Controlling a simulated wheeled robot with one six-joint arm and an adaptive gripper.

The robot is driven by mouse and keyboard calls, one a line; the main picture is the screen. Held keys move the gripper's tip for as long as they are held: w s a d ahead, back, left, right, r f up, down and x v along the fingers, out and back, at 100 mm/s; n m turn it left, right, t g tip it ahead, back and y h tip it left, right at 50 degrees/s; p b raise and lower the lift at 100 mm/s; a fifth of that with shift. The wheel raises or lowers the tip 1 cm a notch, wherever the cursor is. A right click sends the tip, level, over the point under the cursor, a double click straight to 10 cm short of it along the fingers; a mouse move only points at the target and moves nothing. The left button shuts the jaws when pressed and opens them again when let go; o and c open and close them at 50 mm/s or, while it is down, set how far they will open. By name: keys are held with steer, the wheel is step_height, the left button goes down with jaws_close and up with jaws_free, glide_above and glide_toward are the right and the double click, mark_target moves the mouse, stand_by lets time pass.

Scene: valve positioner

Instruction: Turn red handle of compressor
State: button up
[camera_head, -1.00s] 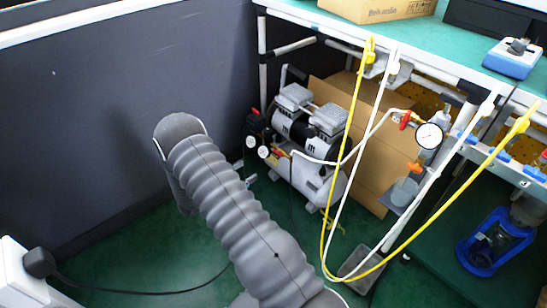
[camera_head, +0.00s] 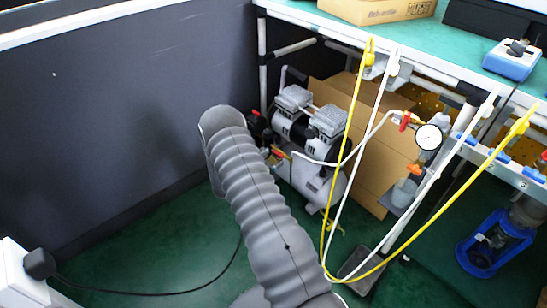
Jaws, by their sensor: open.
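The compressor (camera_head: 318,178), a white tank with two grey-topped motor heads, stands on the floor under the table. A small red handle (camera_head: 279,153) shows at its left front, where a white hose joins it. The compressor's gauges are hidden behind the sleeve. My gripper is not visible.
A green-topped table (camera_head: 455,45) stands over the compressor. Yellow (camera_head: 345,150) and white hoses hang in front. A pressure gauge (camera_head: 428,137) and another red handle (camera_head: 405,121) are at the right. A cardboard box (camera_head: 375,150) stands behind; a dark wall (camera_head: 110,110) is at the left.

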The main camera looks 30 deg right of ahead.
steer(key=shift+w+d, duration=0.1)
steer(key=shift+d, duration=0.35)
steer(key=c, duration=1.2)
steer(key=shift+o, duration=0.2)
